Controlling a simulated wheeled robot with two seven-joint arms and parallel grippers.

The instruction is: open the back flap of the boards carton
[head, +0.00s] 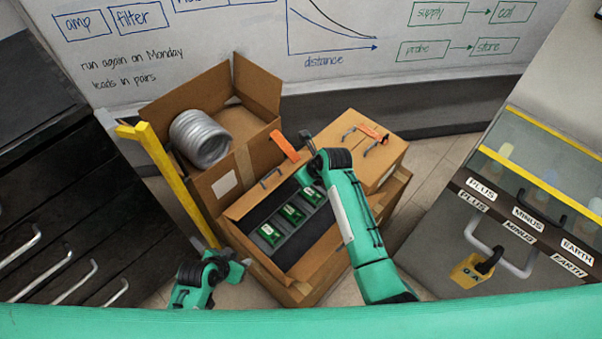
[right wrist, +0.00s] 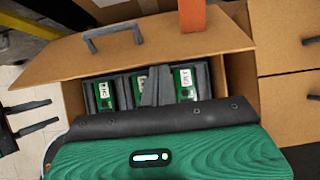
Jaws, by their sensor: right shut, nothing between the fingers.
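The boards carton (head: 318,262) stands in the middle, with green boards (head: 292,213) in dark slots inside. Its back flap (head: 243,206) runs along the far left edge with a grey handle and an orange tab (head: 285,147). In the right wrist view the flap (right wrist: 170,50) is raised off the boards; its exact angle is unclear. My right gripper (head: 307,141) is shut and empty above the carton, near the flap; its fingers show in the right wrist view (right wrist: 151,87). My left gripper (head: 242,264) is open and empty at the carton's left front side, apart from the flap.
An open carton (head: 212,188) with a metal coil (head: 200,138) stands behind left, beside a yellow post (head: 168,175). A closed carton (head: 385,163) with handles adjoins at right. Black drawers (head: 70,225) stand left; a padlocked case (head: 430,235) stands right.

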